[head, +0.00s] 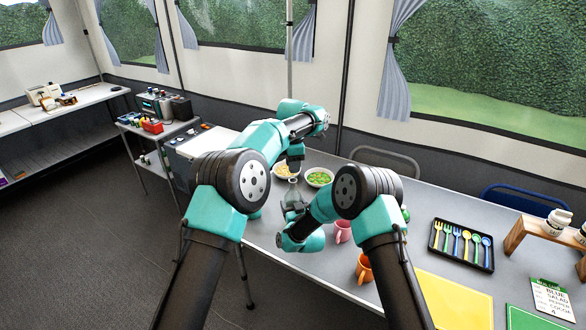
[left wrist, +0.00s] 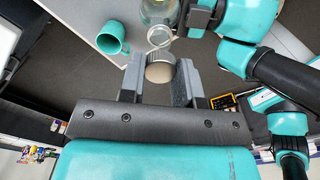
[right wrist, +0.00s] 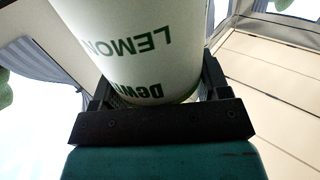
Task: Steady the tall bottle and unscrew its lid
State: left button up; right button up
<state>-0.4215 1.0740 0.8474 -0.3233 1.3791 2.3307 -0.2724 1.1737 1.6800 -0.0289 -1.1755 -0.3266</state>
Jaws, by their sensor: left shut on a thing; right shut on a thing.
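My left gripper (head: 295,165) is above the bottle, pointing down. In the left wrist view its fingers are shut on a beige-grey lid (left wrist: 160,71). The clear bottle neck (left wrist: 160,37) lies just beyond the lid; I cannot tell whether they touch. Part of the bottle is hidden by my right gripper.
Two food bowls (head: 320,177) stand close behind the bottle. A teal mug (left wrist: 110,38) is beside it in the left wrist view. A pink mug (head: 343,231) and an orange mug (head: 364,268) stand to the right. A black cutlery tray (head: 436,262) lies farther right.

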pick_arm(q)
jog(key=shift+r, duration=1.15)
pick_arm(e)
jog(key=o, duration=1.8)
jog(key=shift+s, duration=0.1)
jog(key=v, duration=1.2)
